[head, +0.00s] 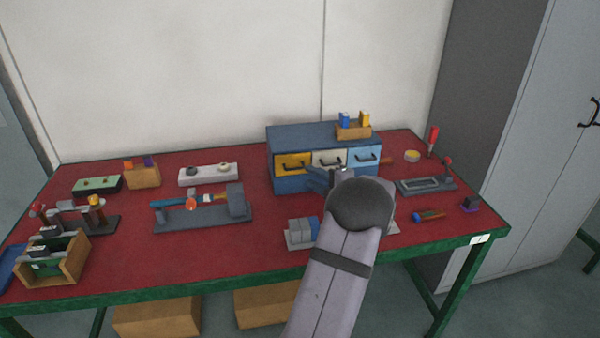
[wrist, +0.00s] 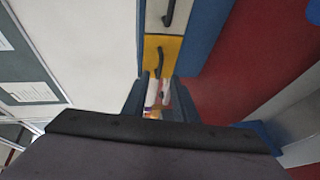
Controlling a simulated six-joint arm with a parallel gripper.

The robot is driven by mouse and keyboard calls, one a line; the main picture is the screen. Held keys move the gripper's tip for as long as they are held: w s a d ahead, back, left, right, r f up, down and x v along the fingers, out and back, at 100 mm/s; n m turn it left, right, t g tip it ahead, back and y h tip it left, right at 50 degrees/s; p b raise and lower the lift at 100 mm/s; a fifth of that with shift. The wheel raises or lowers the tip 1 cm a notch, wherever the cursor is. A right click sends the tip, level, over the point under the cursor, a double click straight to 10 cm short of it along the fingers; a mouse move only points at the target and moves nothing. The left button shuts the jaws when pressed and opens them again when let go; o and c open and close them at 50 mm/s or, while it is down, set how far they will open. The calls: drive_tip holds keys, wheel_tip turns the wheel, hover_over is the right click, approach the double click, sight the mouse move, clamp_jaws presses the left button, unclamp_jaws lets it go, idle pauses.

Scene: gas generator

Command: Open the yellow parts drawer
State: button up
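The blue drawer cabinet (head: 318,133) stands at the back of the red table. Its yellow drawer (head: 291,163) is the leftmost of three, has a dark handle, and looks closed. In the wrist view the yellow drawer front (wrist: 162,48) and its handle (wrist: 160,62) show just beyond my fingers. My gripper (head: 317,179) is in front of the cabinet, low and to the right of the yellow drawer. In the wrist view my gripper (wrist: 160,95) has its two fingers apart with a gap between them. The handle does not look held.
A white drawer (head: 329,158) and a light blue drawer (head: 363,157) sit right of the yellow one. A wooden box (head: 354,132) with small blocks is on the cabinet. A grey fixture (head: 205,215) stands left; a grey-and-blue part (head: 301,231) lies near my arm.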

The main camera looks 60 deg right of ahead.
sight(289, 154)
drive_tip(key=p+x, duration=0.1)
drive_tip(key=x, duration=0.6)
drive_tip(key=shift+p, duration=0.3)
drive_tip(key=shift+w, duration=0.1)
clamp_jaws()
idle(1.2)
